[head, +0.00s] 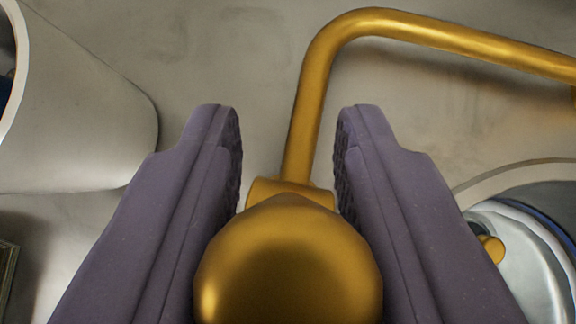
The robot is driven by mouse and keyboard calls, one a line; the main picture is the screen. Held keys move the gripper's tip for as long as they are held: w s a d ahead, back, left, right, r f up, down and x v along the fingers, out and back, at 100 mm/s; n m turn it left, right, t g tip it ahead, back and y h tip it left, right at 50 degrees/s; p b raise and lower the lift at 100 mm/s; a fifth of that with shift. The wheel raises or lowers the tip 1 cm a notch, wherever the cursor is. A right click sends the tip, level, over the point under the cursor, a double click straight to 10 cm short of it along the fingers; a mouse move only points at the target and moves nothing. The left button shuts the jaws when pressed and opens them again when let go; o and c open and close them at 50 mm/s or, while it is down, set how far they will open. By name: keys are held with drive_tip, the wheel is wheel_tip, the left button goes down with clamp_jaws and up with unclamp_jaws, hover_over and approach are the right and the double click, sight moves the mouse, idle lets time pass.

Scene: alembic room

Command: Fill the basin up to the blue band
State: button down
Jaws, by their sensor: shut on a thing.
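My gripper (289,125) has two purple padded fingers. They stand on either side of a rounded brass knob (288,262) and are shut on it. A brass pipe (312,90) rises behind the knob, bends, and runs off to the right edge. The basin (490,185) shows only in part at the lower right, with a pale curved rim. A dark blue band (548,213) curves along its inside, and the interior below looks pale and shiny. I cannot tell the water level. The pipe's outlet is not clearly in view.
A large white rounded vessel (85,120) stands at the left, with a dark opening at the picture's edge. A small brass piece (492,248) shows by the basin, partly behind my right finger. The grey surface (200,50) behind the pipe is mostly bare.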

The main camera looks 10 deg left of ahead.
drive_tip(key=shift+w+r, duration=0.1)
idle(0.3)
drive_tip(key=c, duration=0.9)
unclamp_jaws()
drive_tip(key=p+v, duration=0.1)
drive_tip(key=v, duration=0.6)
drive_tip(key=shift+s+r, duration=0.25)
